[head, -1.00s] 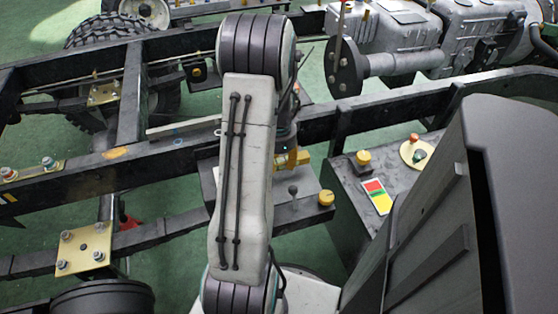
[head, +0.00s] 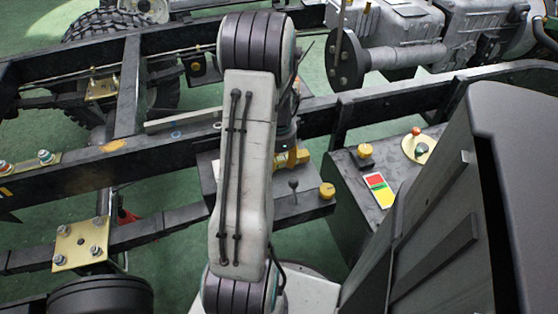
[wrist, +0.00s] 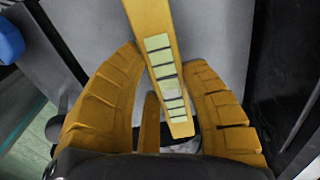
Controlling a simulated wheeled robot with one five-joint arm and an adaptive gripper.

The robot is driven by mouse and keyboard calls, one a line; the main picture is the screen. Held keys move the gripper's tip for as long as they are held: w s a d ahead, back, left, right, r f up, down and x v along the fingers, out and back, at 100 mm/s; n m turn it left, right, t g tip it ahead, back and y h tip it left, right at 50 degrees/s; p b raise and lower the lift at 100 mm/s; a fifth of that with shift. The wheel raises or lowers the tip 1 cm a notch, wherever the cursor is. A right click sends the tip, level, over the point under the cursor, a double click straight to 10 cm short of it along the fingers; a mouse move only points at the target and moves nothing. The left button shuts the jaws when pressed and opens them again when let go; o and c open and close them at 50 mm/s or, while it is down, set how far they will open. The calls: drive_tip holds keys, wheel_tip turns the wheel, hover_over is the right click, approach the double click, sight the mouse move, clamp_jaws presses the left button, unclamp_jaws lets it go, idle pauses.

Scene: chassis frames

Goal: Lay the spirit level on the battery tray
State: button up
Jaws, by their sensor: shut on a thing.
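In the wrist view the spirit level (wrist: 163,55), a yellow bar with pale green windows, runs from the top edge down between my fingers, slightly tilted. My gripper (wrist: 165,110) has its yellow fingers around the bar's near end and is shut on it. In the head view my gripper (head: 292,157) is mostly hidden behind my arm, and I cannot make out the level there. A flat grey surface, apparently the battery tray (wrist: 212,35), lies beneath the level in the wrist view. I cannot tell whether the level touches it.
Black chassis rails (head: 70,188) cross the head view. A grey box with a red-yellow-green label (head: 379,190) is to the right. A blue object (wrist: 9,42) shows in the wrist view.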

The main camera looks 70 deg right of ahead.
drive_tip(key=shift+f+b, duration=0.35)
drive_tip(key=shift+f, duration=0.1)
drive_tip(key=o, duration=1.3)
drive_tip(key=shift+c, duration=0.2)
drive_tip(key=shift+r, duration=0.1)
